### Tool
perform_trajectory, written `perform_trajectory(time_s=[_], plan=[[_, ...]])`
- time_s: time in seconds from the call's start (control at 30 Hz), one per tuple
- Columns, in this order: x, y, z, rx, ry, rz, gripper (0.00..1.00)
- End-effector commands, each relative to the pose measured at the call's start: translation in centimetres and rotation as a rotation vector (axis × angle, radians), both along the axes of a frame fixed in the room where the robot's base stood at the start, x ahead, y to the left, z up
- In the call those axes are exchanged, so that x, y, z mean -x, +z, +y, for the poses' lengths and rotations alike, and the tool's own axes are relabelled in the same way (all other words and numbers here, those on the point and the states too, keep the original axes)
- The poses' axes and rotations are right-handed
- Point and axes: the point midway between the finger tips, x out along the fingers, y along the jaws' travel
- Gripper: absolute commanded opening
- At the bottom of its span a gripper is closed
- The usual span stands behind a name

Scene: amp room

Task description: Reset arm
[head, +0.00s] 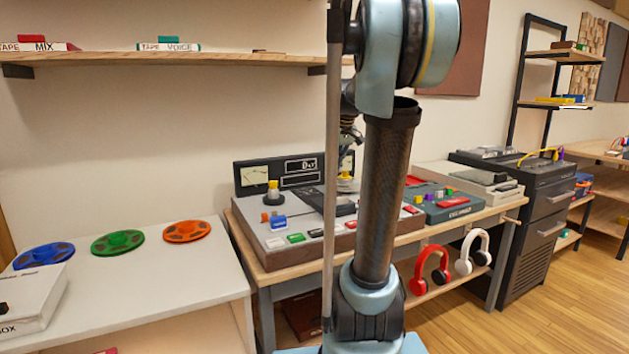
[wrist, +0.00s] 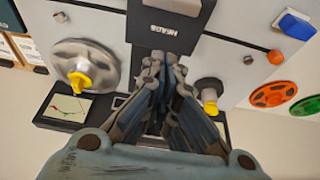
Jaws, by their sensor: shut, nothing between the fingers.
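My gripper (wrist: 165,120) shows in the wrist view with its fingers together and nothing between them. It is over the tape machine (wrist: 235,45), close to the dark block marked HEADS (wrist: 175,28). In the head view my arm stands upright in the middle, in front of the tape machine (head: 285,235). My gripper is mostly hidden behind the arm there; only a small part near the upper arm shows.
Blue, green and orange reels (head: 118,242) lie on the white table (head: 190,285) at the left. A red headphone (head: 428,270) and a white headphone (head: 473,252) hang at the bench front. A shelf (head: 200,60) with tape boxes runs above. Wooden floor (head: 550,300) is clear at right.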

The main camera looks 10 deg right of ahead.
Motion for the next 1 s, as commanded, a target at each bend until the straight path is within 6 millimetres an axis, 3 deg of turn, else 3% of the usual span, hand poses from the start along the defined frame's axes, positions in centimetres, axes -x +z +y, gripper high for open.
perform_trajectory(time_s=[0.17,0.47,0.8,1.0], plan=[[4.2,-1.7,1.2,0.000,-0.026,0.018,0.00],[13.8,-6.8,3.0,0.004,-0.103,0.062,0.00],[23.8,-14.4,4.2,0.015,-0.192,0.104,0.00],[28.7,-19.2,4.3,0.023,-0.244,0.123,0.00]])
